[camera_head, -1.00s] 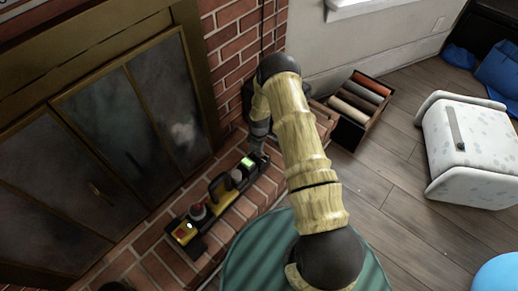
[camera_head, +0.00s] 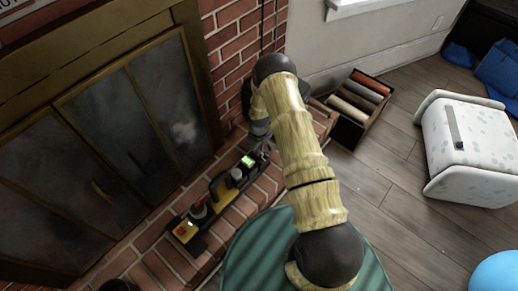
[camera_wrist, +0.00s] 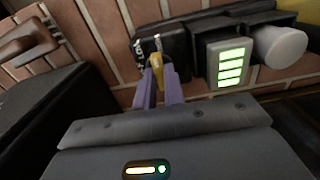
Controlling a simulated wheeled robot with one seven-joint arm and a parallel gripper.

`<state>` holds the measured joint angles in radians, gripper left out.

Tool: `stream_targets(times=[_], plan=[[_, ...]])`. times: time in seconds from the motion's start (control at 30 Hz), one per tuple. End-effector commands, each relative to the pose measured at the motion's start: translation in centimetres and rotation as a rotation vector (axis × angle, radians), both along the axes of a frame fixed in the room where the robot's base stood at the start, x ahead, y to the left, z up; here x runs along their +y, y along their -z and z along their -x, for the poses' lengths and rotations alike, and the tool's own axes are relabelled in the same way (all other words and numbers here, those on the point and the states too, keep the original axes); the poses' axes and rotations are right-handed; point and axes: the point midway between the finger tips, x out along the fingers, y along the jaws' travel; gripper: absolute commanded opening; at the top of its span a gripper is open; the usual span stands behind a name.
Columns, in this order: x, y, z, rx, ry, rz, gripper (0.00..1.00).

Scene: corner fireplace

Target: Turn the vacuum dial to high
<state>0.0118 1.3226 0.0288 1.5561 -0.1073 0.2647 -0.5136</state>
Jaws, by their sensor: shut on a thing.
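The vacuum (camera_head: 220,187), a long black and yellow device, lies on the brick hearth in the head view. Its green lit display (camera_wrist: 230,64) has several bars in the wrist view. Left of the display is a black panel (camera_wrist: 175,46) with small white marks. On it sits the yellow dial (camera_wrist: 156,62), which shows between my purple fingertips. My gripper (camera_wrist: 160,86) is shut on the dial. The fingers hide part of the dial, and I cannot read the marks. In the head view my gripper (camera_head: 259,134) is at the vacuum's far end, partly hidden by my arm.
A grey-white round knob (camera_wrist: 281,45) stands right of the display. A brown handle-like object (camera_wrist: 28,38) lies at upper left in the wrist view. The fireplace doors (camera_head: 130,120) are left of the vacuum. A crate of rolls (camera_head: 352,117) stands to the right.

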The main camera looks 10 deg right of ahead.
Motion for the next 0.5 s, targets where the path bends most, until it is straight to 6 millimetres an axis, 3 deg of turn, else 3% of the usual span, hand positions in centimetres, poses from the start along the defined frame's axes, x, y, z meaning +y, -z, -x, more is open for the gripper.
stream_targets(times=[0.13,0.17,0.27,0.5], plan=[[0.06,0.01,-0.03,-0.001,0.001,-0.001,0.0],[0.06,0.01,-0.03,-0.001,0.001,-0.001,0.14],[0.05,0.01,-0.02,-0.001,0.0,-0.001,0.33],[0.02,-0.01,-0.01,-0.001,0.0,-0.001,0.33]])
